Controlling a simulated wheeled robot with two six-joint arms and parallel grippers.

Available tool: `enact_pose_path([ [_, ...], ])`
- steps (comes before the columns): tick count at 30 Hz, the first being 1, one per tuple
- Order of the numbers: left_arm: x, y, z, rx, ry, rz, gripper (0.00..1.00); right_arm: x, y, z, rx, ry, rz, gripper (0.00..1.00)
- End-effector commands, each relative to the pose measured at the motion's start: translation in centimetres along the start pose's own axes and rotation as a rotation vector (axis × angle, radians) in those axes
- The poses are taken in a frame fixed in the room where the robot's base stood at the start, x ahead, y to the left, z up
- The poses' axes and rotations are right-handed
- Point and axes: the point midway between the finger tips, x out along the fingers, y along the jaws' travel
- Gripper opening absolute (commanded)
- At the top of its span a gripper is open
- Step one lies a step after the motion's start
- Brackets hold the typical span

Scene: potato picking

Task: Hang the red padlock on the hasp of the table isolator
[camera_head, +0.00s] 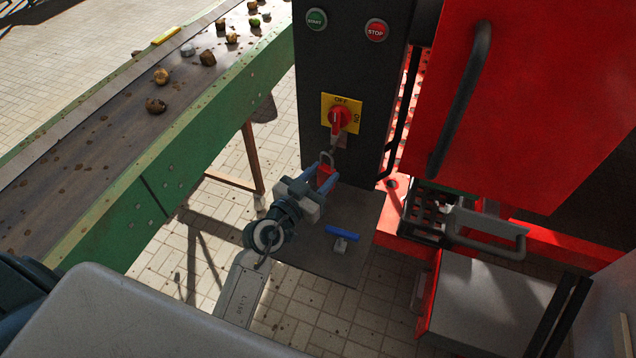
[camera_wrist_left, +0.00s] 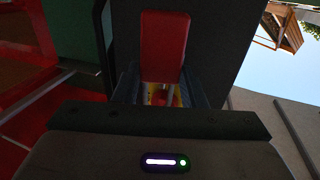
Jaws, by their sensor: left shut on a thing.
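The red padlock (camera_head: 326,173) is held in my left gripper (camera_head: 322,178), with its metal shackle upward. The gripper's blue fingers are shut on the padlock body. The padlock is just below the isolator (camera_head: 341,117), a yellow plate with a red rotary handle on the dark panel. A small hasp (camera_head: 341,141) seems to hang below the handle; the shackle looks close to it, but I cannot tell whether they touch. In the left wrist view the red padlock body (camera_wrist_left: 165,45) fills the space between the fingers, with yellow and red of the isolator behind. My right gripper is not in view.
A dark shelf (camera_head: 300,262) below the panel holds a blue object (camera_head: 342,233) and a small grey piece (camera_head: 340,246). A green-sided conveyor (camera_head: 190,150) with several potatoes runs at left. A red cabinet (camera_head: 550,90) with a dark handle stands at right.

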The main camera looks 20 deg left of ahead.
Motion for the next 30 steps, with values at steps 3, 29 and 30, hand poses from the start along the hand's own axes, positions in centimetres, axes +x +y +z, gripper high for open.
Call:
enact_pose_path([
  [3,0.8,-0.2,0.2,0.0,0.002,0.0,0.13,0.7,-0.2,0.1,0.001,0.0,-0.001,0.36],
  [29,4.2,-1.1,1.4,-0.001,0.0,0.0,0.13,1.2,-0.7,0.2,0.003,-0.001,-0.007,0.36],
  [30,4.2,-1.1,1.5,-0.002,0.0,0.0,0.13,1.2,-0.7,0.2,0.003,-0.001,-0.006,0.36],
])
